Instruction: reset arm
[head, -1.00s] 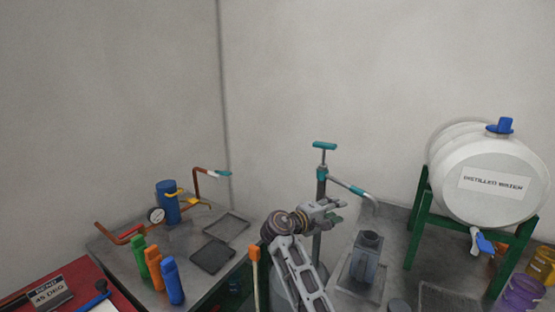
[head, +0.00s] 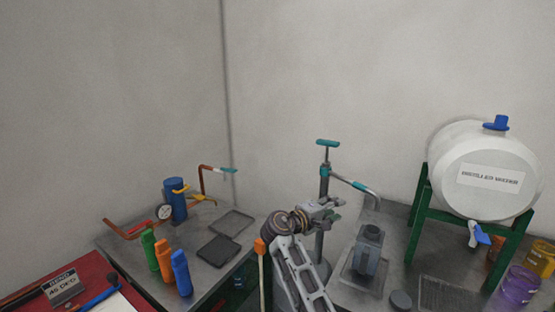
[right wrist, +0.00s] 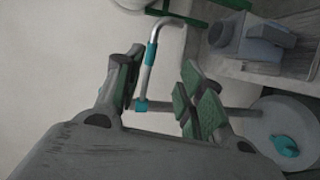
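My right gripper (head: 324,209) is in the middle of the head view, beside the upright of a metal pump with a teal handle (head: 327,143). In the right wrist view its two green-padded fingers (right wrist: 160,90) stand apart, with no object held between them. The pump's bent pipe with teal bands (right wrist: 151,55) shows beyond the fingers. In the head view my forearm hides the lower part of the pump. My left gripper is not in view.
A distilled water barrel (head: 485,172) stands on a green frame at right. A grey block-shaped container (head: 368,250) sits right of my arm. Blue, orange and green bottles (head: 181,272) stand at left, near a blue cylinder with a gauge (head: 175,200).

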